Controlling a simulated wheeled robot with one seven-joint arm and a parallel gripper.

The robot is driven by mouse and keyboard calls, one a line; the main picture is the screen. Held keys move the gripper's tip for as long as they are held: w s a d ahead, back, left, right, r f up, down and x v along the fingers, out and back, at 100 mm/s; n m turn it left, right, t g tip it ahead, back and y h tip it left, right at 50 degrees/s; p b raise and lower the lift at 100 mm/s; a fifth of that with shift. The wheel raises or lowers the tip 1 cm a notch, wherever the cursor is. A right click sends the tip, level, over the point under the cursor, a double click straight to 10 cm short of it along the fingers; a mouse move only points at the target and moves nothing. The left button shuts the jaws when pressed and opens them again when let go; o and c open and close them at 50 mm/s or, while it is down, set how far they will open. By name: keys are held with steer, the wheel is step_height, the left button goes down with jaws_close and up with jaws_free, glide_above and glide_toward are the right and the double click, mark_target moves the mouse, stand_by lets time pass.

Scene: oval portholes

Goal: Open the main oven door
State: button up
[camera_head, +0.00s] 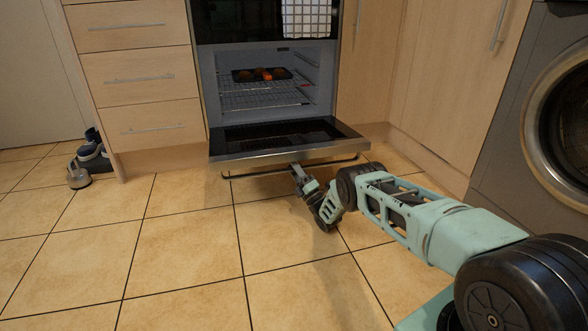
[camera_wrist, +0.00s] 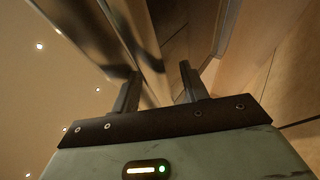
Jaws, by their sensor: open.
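The main oven door (camera_head: 270,137) is folded down to about level, its dark inner glass facing up. Its bar handle (camera_head: 300,167) runs along the low front edge. The oven cavity (camera_head: 265,80) stands open behind it, with a tray of food on a wire rack. My gripper (camera_head: 297,170) is at the door's front edge, right of the middle, close to the handle. In the wrist view my gripper (camera_wrist: 160,85) has its fingers apart, with a metallic door edge (camera_wrist: 145,45) just beyond and between them. I cannot tell whether they touch it.
A checked towel (camera_head: 306,18) hangs above the cavity. Drawers (camera_head: 140,80) stand left, a cupboard (camera_head: 455,70) and a washing machine (camera_head: 550,110) right. The tiled floor (camera_head: 180,240) in front is clear.

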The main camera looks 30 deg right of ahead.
steer(key=s+d+p, duration=0.3)
steer(key=s+p, duration=0.8)
steer(key=s, duration=0.1)
steer(key=shift+s+f, duration=0.15)
steer(key=shift+s, duration=0.05)
steer(key=shift+d, duration=0.1)
